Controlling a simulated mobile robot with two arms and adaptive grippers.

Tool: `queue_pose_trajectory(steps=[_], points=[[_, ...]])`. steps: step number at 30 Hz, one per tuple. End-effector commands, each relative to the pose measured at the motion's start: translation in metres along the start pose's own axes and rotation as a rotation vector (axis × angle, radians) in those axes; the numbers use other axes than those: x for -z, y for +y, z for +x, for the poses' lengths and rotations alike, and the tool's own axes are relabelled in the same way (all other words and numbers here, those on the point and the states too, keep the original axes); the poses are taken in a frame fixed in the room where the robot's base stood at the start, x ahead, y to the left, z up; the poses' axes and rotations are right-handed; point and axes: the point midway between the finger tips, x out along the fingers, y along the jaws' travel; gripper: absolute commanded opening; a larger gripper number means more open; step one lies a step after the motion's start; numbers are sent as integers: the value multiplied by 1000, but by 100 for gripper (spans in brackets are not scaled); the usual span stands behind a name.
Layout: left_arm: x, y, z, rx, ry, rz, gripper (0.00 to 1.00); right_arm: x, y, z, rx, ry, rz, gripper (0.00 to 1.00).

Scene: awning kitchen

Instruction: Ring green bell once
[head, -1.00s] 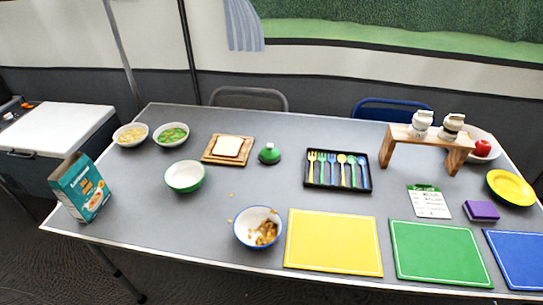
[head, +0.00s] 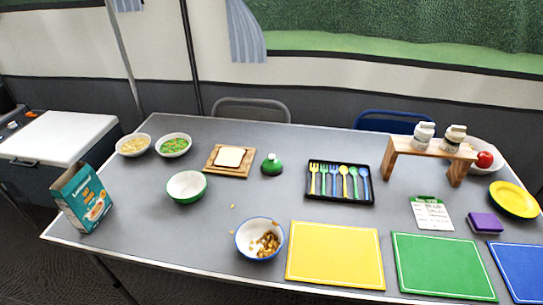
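The green bell (head: 271,165) stands on the grey table (head: 330,142), right of the bread board and left of the cutlery tray. It is a small green dome with a pale button on top. Nothing touches it or covers it. Neither of my grippers shows in the head view.
Near the bell are a wooden board (head: 212,169) with bread, a green bowl (head: 187,187) and a black cutlery tray (head: 312,194). A cereal box (head: 82,198), a blue-rimmed bowl (head: 241,252) and yellow (head: 335,254) and green (head: 442,266) mats are nearer. A wooden stand (head: 430,149) is right.

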Motion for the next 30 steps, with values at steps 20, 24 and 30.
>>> queue_pose_trajectory(steps=[20,24,30], points=[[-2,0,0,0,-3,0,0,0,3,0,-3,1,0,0],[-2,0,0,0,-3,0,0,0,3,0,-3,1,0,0],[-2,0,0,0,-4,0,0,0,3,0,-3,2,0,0]])
